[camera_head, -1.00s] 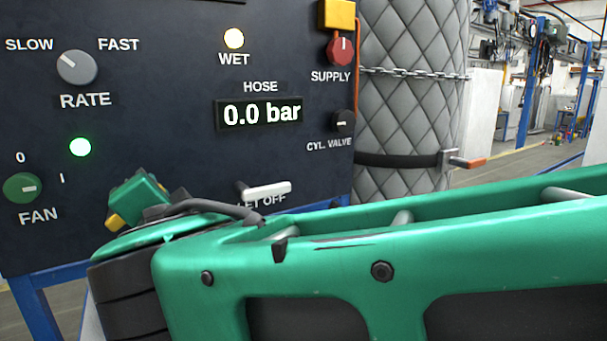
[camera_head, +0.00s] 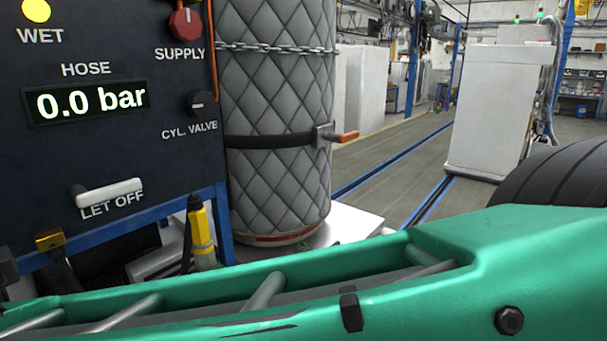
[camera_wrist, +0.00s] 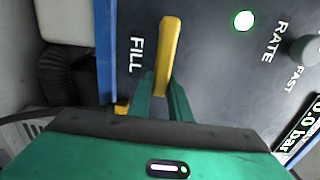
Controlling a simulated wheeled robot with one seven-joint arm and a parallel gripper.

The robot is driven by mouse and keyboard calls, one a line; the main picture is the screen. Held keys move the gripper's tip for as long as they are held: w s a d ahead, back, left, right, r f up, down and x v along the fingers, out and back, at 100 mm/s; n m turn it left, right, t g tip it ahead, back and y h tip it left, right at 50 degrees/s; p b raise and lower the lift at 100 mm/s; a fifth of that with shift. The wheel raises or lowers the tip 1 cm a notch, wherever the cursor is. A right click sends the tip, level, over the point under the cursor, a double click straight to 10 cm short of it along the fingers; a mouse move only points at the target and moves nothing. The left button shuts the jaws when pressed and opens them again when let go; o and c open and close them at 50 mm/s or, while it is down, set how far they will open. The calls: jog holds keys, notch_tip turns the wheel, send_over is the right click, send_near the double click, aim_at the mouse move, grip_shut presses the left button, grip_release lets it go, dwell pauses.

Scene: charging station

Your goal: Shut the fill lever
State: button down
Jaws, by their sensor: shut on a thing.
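The fill lever (camera_wrist: 170,48) is a yellow bar on the dark panel in the wrist view. It lies roughly alongside the white word FILL, with its far end free. My gripper (camera_wrist: 163,90) has green fingers on either side of the lever's near part and is shut on it. The lever's base is hidden by the fingers and my gripper body. In the head view my gripper is not clearly visible, and my green arm fills the bottom of the picture.
The panel (camera_head: 110,150) shows a hose display (camera_head: 88,102) reading 0.0 bar and a white LET OFF lever (camera_head: 108,192). A quilted grey cylinder (camera_head: 277,95) with a chain stands right of it. A lit green lamp (camera_wrist: 244,20) is near the lever.

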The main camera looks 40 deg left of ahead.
jog(key=shift+w+f, duration=0.25)
jog(key=shift+w, duration=0.25)
jog(key=c, duration=1.6)
grip_release()
jog(key=shift+c, duration=0.2)
jog(key=shift+s+r, duration=0.1)
jog(key=shift+s, duration=0.15)
jog(key=d, duration=1.1)
jog(key=shift+s, duration=0.4)
jog(key=shift+r, duration=0.15)
